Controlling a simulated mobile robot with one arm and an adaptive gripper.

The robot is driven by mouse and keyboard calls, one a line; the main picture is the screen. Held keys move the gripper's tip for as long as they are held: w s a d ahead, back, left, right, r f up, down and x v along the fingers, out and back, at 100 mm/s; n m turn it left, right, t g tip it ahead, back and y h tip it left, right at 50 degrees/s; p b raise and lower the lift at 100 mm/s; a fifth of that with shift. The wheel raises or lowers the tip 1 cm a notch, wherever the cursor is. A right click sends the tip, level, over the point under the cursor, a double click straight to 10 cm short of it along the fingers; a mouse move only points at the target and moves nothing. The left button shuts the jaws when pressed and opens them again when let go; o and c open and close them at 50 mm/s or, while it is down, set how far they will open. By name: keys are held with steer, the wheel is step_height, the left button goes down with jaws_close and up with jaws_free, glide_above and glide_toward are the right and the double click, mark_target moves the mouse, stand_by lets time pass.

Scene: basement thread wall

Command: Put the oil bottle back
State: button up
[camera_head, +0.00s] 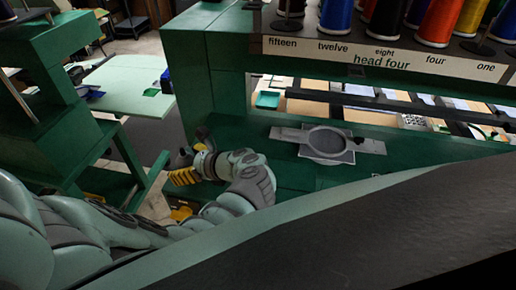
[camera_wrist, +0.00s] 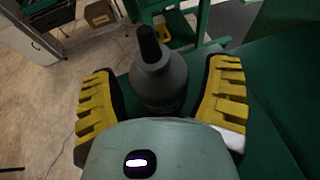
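The oil bottle (camera_wrist: 162,82) is dark grey with a black nozzle cap, and in the wrist view it stands between the two yellow-padded fingers of my gripper (camera_wrist: 164,72). The fingers are apart, with a narrow gap visible on each side of the bottle. The bottle's lower part is hidden behind my gripper's body. In the head view my gripper (camera_head: 190,163) is low beside the green machine table, left of centre. A small dark tip shows above it there, but I cannot tell whether it is the bottle's cap.
A grey embroidery hoop (camera_head: 326,141) lies on the green machine bed to the right. Thread spools (camera_head: 438,22) stand above the label strip (camera_head: 380,56). A green shelf stand (camera_head: 62,105) is at the left, with a pale table (camera_head: 125,85) behind it.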

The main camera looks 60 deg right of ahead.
steer(key=shift+r, duration=0.15)
steer(key=b+v, duration=0.2)
steer(key=v, duration=1)
steer(key=shift+s, duration=0.1)
